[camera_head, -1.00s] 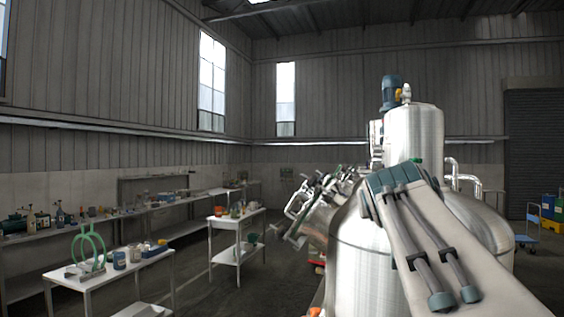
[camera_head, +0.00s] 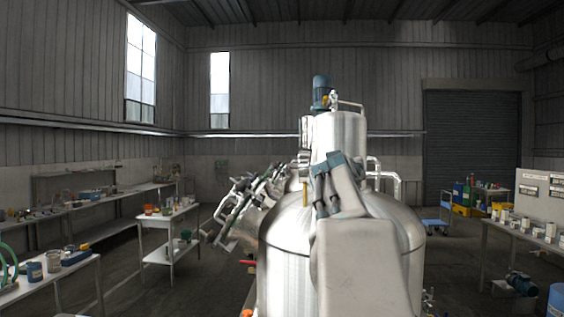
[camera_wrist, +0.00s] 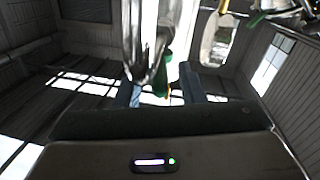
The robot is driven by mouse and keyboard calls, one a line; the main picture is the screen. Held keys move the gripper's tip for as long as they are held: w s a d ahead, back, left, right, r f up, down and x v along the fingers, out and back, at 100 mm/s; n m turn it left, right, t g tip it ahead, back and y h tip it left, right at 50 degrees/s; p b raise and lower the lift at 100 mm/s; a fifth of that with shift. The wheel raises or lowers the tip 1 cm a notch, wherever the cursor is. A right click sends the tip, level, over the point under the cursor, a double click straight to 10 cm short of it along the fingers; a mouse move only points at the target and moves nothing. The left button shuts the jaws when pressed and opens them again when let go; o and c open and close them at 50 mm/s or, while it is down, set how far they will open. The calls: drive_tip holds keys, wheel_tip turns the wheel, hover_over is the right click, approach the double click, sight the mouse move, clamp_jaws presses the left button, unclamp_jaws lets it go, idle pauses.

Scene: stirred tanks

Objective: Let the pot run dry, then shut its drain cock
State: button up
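A large steel tank (camera_head: 285,245) with a domed top stands in front of me in the head view. A narrower steel cylinder and a blue motor (camera_head: 321,92) sit above it. My arm covers part of its front, and my gripper's fingers cannot be made out there. In the wrist view my gripper (camera_wrist: 165,90) has its two blue-grey fingers apart. A green piece (camera_wrist: 166,68), perhaps a cock handle, shows between and beyond them, beside a shiny steel pipe (camera_wrist: 145,35). Contact is unclear. No flow or liquid level can be made out.
Tilted metal equipment (camera_head: 245,205) stands left of the tank. A small white table (camera_head: 168,218) and benches with several items line the left. A bench (camera_head: 515,232) and a blue cart (camera_head: 437,225) are at the right. Some floor between is clear.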

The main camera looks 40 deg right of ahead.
drive_tip(key=shift+x, duration=0.95)
clamp_jaws()
